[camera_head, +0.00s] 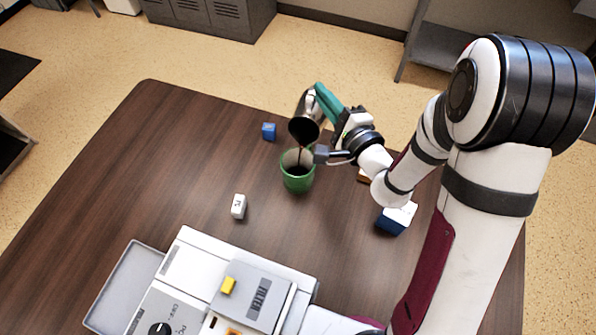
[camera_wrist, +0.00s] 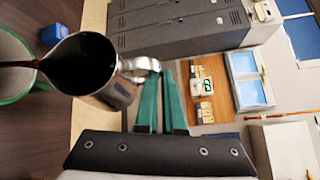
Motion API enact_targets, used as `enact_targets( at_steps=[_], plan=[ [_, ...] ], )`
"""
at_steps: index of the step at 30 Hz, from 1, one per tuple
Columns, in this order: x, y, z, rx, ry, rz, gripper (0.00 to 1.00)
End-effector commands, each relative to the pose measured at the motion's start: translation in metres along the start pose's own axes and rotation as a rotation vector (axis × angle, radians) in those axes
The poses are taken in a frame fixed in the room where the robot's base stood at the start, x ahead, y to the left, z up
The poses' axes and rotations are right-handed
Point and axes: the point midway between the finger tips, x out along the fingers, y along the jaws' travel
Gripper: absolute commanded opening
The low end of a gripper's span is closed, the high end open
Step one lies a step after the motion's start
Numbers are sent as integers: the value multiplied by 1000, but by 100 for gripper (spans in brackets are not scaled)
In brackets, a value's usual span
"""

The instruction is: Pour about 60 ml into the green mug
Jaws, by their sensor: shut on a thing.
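The green mug (camera_head: 298,178) stands upright on the dark wooden table (camera_head: 170,150), near the middle. Its rim shows at the left edge of the wrist view (camera_wrist: 22,92). My gripper (camera_head: 324,97) is shut on the handle of a shiny metal pitcher (camera_head: 308,107). The pitcher is tilted above the mug, its mouth toward the mug. In the wrist view the pitcher (camera_wrist: 118,90) holds dark liquid, and a dark stream leaves its lip toward the mug. In the head view a thin stream falls into the mug. The liquid level in the mug is not clear.
A blue cube (camera_head: 268,131) lies behind the mug. A small white block (camera_head: 239,206) lies in front-left of it. A blue and white box (camera_head: 396,217) is at right, beside my arm. A grey machine (camera_head: 200,275) fills the front. The table's left side is clear.

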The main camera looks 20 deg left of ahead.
Motion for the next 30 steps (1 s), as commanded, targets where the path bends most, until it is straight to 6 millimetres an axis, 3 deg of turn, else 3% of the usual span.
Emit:
enact_targets(
  at_steps=[18, 23, 30],
  plan=[
    [-5, 0, 5, -23, -4, -23, 0],
    [24, 5, -19, 145, -1, 153, 0],
    [34, 15, -28, 248, 5, 263, 0]
  ],
)
